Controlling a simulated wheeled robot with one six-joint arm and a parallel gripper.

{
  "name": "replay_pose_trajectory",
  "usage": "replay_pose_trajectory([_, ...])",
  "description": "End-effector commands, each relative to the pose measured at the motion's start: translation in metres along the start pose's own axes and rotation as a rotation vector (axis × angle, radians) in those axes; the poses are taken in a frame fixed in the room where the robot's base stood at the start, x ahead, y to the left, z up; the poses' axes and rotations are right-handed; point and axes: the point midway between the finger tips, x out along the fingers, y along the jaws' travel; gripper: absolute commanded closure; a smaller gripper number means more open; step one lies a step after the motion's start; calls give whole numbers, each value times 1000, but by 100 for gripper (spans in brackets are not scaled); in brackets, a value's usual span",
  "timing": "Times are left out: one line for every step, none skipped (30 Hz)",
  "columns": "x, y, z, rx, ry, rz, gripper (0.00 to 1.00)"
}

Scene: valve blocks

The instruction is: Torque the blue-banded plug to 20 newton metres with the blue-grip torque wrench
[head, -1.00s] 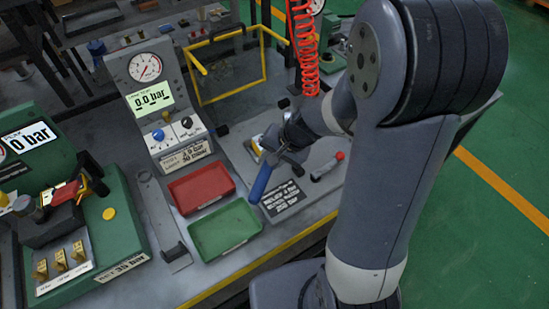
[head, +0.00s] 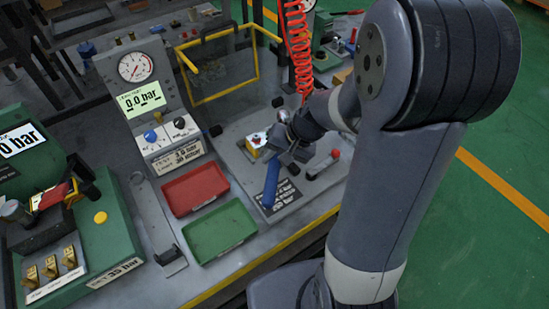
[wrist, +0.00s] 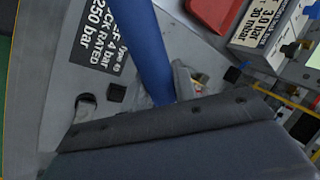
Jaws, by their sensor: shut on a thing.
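The blue-grip torque wrench (head: 271,184) is in my gripper (head: 291,146), which is shut on it over the grey plate at the bench's right part. Its blue grip points toward the bench's front edge. In the wrist view the blue grip (wrist: 150,50) runs from the top edge down to my dark gripper body (wrist: 170,135), which hides the wrench's other end. A small yellow-and-white block with a red spot (head: 257,140) sits just left of my gripper. I cannot make out the blue-banded plug or whether the wrench is on it.
A red tray (head: 195,189) and a green tray (head: 219,232) lie left of the wrench. A gauge stand (head: 140,92) reads 0.0 bar. A red-tipped lever (head: 326,163) is close to the right of my gripper. A red coiled hose (head: 296,45) hangs behind, beside a yellow-framed guard (head: 254,67).

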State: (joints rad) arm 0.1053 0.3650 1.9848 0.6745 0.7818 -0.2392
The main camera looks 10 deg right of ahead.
Motion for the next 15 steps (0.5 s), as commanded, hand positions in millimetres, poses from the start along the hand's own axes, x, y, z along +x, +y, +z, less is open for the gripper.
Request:
replay_pose_trajectory([-1, -1, 0, -1, 2, -1, 100])
replay_pose_trajectory([-1, -1, 0, -1, 2, -1, 100])
replay_pose_trajectory([-1, -1, 0, -1, 2, -1, 100])
replay_pose_trajectory([-1, -1, 0, -1, 2, -1, 100])
replay_pose_trajectory([-2, -1, 0, -1, 2, -1, 100])
replay_pose_trajectory([-3, -2, 0, -1, 2, -1, 100])
replay_pose_trajectory([-3, -2, 0, -1, 2, -1, 100])
replay_pose_trajectory([-4, -3, 0, -1, 2, -1, 100])
replay_pose_trajectory([-6, -3, 0, -1, 2, -1, 100])
replay_pose_trajectory([-7, -4, 0, -1, 2, -1, 100])
replay_pose_trajectory([-8, -4, 0, -1, 2, -1, 100])
replay_pose_trajectory([-9, -5, 0, -1, 1, -1, 100])
replay_pose_trajectory([-10, -6, 0, -1, 1, -1, 100])
replay_pose_trajectory([-11, -6, 0, -1, 1, -1, 100])
replay_pose_trajectory([-11, -6, 0, -1, 1, -1, 100])
